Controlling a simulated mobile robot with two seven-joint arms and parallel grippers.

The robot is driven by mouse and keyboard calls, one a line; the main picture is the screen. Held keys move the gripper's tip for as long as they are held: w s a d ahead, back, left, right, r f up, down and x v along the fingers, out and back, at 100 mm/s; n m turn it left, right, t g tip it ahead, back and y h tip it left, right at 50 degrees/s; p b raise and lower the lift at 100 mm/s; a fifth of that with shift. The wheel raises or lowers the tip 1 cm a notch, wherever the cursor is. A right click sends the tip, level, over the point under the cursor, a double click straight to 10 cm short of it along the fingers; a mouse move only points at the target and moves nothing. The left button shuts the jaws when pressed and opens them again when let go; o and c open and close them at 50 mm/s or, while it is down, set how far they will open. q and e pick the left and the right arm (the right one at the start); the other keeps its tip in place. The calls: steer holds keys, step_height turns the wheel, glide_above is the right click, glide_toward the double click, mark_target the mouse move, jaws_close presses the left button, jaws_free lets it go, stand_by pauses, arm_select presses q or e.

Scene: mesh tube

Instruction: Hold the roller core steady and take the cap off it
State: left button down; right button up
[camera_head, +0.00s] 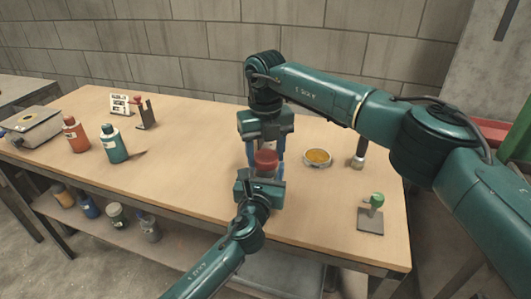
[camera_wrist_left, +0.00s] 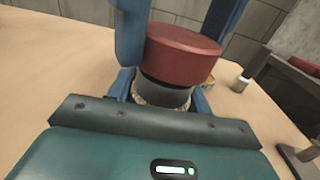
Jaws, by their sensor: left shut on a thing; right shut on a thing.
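The red cap (camera_head: 266,160) sits at the top of the roller core, near the middle of the table. It also shows large in the left wrist view (camera_wrist_left: 183,52). The grey roller core (camera_wrist_left: 165,94) stands upright below it, with a dark band just under the cap. I cannot tell whether there is a gap between them. My right gripper (camera_head: 266,154) points down from above, shut on the cap with one blue finger on each side. My left gripper (camera_head: 262,179) comes from the front, shut around the core low down. It partly hides the core in the head view.
A yellow-filled dish (camera_head: 317,156) and a dark-handled tool (camera_head: 358,155) stand right of the grippers. A green-topped stand (camera_head: 373,212) is at the front right. An orange bottle (camera_head: 75,136) and a teal bottle (camera_head: 113,145) stand left. The table between is clear.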

mark_target(265, 156)
steer(key=shift+r, duration=0.1)
steer(key=shift+r, duration=1.9)
arm_select(q)
steer(key=c, duration=0.6)
jaws_free()
steer(key=shift+o, duration=0.2)
